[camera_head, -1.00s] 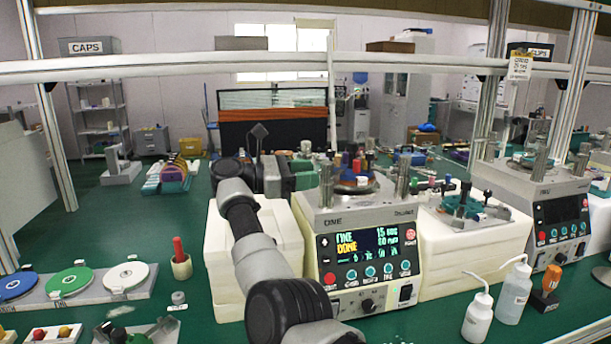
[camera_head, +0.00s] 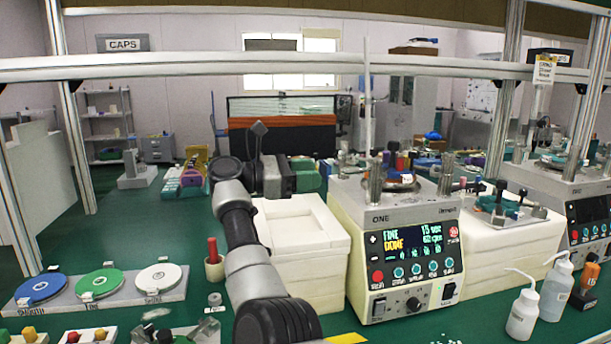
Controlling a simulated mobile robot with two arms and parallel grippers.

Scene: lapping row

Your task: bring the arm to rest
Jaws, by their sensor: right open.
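My right arm rises from the bottom middle and bends right at its wrist. My right gripper (camera_head: 308,175) is at the end of it, seen from behind and small, left of the lapping machine ONE (camera_head: 408,250). It is open, and I see nothing held in it. It appears above and behind the white block (camera_head: 300,245), apart from the machine's top. The machine's display reads FINE and DONE. My left gripper is not in view.
Blue, green and white discs (camera_head: 98,284) lie on a tray at the left. A red-topped cup (camera_head: 214,262) stands close left of my arm. Squeeze bottles (camera_head: 523,312) stand at the lower right. A metal rail (camera_head: 300,64) crosses above the bench.

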